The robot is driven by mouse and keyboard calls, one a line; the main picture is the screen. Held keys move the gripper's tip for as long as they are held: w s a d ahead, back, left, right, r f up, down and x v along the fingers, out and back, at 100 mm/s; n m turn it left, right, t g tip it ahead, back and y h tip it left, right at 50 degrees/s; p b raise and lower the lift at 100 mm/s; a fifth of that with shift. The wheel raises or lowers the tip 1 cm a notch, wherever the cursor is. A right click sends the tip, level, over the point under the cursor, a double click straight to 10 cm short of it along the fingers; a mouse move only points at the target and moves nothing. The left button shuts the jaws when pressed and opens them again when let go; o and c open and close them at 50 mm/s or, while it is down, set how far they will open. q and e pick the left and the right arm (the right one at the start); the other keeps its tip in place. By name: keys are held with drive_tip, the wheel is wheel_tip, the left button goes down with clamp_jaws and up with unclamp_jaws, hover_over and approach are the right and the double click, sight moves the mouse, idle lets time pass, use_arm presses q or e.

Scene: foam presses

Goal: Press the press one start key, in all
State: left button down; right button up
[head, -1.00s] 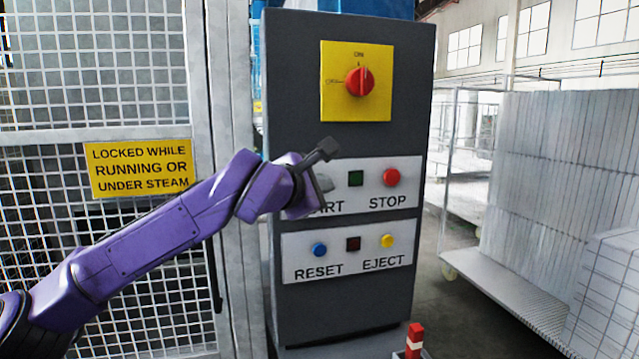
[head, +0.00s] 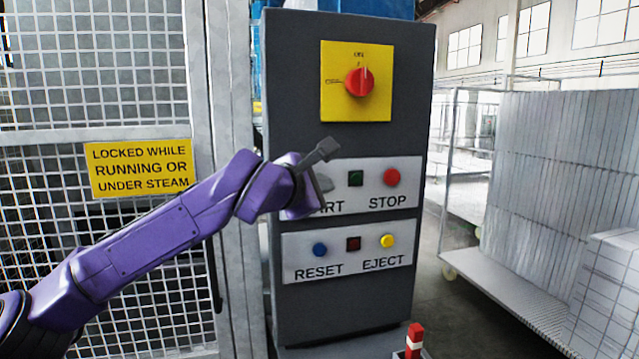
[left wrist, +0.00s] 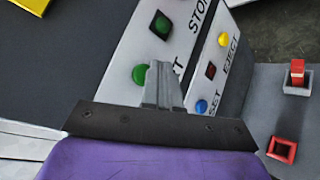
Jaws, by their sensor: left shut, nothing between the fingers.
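The press control cabinet (head: 350,230) faces me. On its upper white plate are the red STOP key (head: 392,177) and a square dark green lamp (head: 355,178). My left gripper (head: 326,182) is shut and empty in front of the plate's left part. It hides the start key and part of the START label in the head view. In the left wrist view, the round green start key (left wrist: 139,74) shows just left of the shut fingertips (left wrist: 158,68). I cannot tell whether they touch it. The lamp also shows there (left wrist: 161,25). My right gripper is not in view.
A lower plate carries the blue RESET key (head: 320,249), a dark red lamp (head: 353,244) and the yellow EJECT key (head: 387,241). Above is a red rotary switch (head: 359,82) on yellow. A mesh guard (head: 90,60) stands left, a loaded cart (head: 540,300) right.

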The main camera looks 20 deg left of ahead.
use_arm(q)
drive_tip(key=shift+w+a, duration=0.25)
drive_tip(key=shift+w, duration=0.1)
